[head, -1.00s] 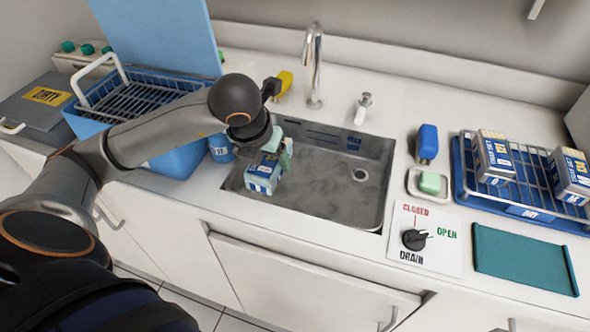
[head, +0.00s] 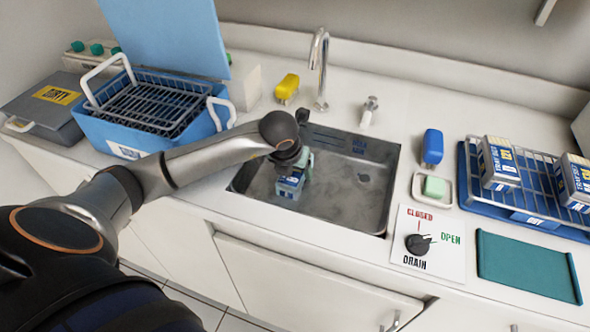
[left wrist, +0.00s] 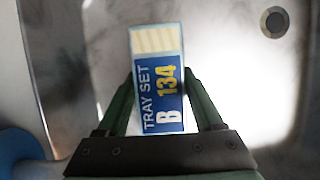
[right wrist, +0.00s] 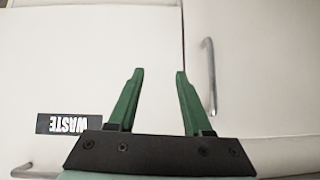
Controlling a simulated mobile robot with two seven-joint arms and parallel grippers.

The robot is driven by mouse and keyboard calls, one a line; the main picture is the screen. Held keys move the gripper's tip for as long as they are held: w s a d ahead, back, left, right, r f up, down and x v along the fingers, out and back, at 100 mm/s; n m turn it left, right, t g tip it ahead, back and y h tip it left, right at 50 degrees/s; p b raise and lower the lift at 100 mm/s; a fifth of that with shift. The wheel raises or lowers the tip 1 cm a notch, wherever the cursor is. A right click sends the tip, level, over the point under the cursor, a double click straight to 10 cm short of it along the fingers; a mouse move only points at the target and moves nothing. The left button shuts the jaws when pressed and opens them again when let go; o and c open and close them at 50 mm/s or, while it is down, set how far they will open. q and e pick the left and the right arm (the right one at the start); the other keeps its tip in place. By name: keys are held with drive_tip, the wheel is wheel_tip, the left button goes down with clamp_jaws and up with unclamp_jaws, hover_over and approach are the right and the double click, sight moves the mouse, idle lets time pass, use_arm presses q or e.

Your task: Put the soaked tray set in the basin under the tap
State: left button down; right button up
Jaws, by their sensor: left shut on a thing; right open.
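The tray set (head: 290,184) is a small blue and white box. In the left wrist view the tray set (left wrist: 158,85) reads "TRAY SET B 134". My left gripper (left wrist: 160,88) is shut on it, one green finger on each side. It is held at the left part of the steel basin (head: 335,195); I cannot tell whether it touches the basin floor. The tap (head: 319,70) stands behind the basin. My right gripper (right wrist: 155,75) is open and empty, facing the white cabinet fronts, and is not in the head view.
A blue tub with a wire basket (head: 150,105) stands left of the basin. A drain knob (head: 417,243) points to one side on its panel at the right front. A blue rack (head: 465,180) with two tray sets is at the right. The basin's right half is clear.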

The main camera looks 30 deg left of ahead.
use_arm(q)
drive_tip(key=shift+c, duration=0.2)
unclamp_jaws()
drive_tip(key=shift+f, duration=0.1)
drive_tip(key=shift+s+r, duration=0.15)
drive_tip(key=shift+r, duration=0.45)
drive_tip(key=v, duration=1.1)
